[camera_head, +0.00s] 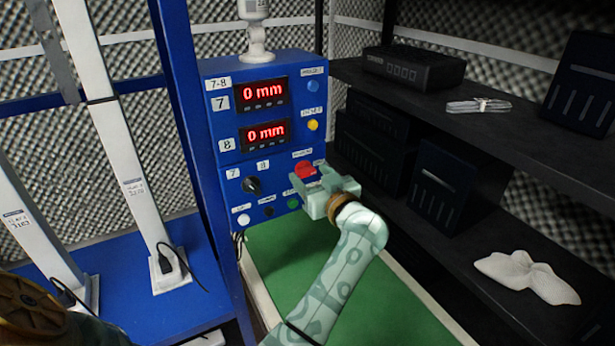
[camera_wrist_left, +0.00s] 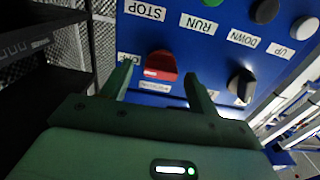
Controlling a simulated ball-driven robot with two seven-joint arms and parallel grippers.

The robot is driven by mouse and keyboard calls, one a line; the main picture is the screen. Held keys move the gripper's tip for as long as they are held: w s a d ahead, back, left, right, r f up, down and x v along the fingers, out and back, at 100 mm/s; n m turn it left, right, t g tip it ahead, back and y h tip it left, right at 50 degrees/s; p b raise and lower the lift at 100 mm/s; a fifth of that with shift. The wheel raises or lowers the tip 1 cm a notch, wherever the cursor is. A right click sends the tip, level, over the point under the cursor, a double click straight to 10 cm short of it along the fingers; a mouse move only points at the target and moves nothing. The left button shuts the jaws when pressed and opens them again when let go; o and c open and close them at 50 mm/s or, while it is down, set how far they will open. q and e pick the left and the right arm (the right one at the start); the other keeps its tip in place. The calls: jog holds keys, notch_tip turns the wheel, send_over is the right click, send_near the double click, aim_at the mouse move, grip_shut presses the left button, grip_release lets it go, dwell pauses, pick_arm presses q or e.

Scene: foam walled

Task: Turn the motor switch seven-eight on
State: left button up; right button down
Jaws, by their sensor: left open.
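The blue control panel (camera_head: 225,130) carries the label 7-8 and two red displays (camera_head: 262,95), each reading 0 mm. A red rotary switch (camera_head: 304,170) sits low on its right side. It also shows in the left wrist view (camera_wrist_left: 160,66), with a label beside it that seems to read OFF. My left gripper (camera_head: 316,188) is in front of the panel, just below the red switch in the head view. In the left wrist view the gripper (camera_wrist_left: 158,82) is open, its fingers on either side of the switch. Contact cannot be told. My right gripper is not in view.
A black selector knob (camera_head: 251,185) is left of the red switch. White, black and green buttons (camera_head: 293,203) line the panel's lower edge. Black shelves (camera_head: 470,120) with dark boxes stand at the right. A green surface (camera_head: 310,265) lies below the gripper.

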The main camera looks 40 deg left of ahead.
pick_arm(q)
jog(key=shift+r, duration=0.1)
jog(key=c, duration=1)
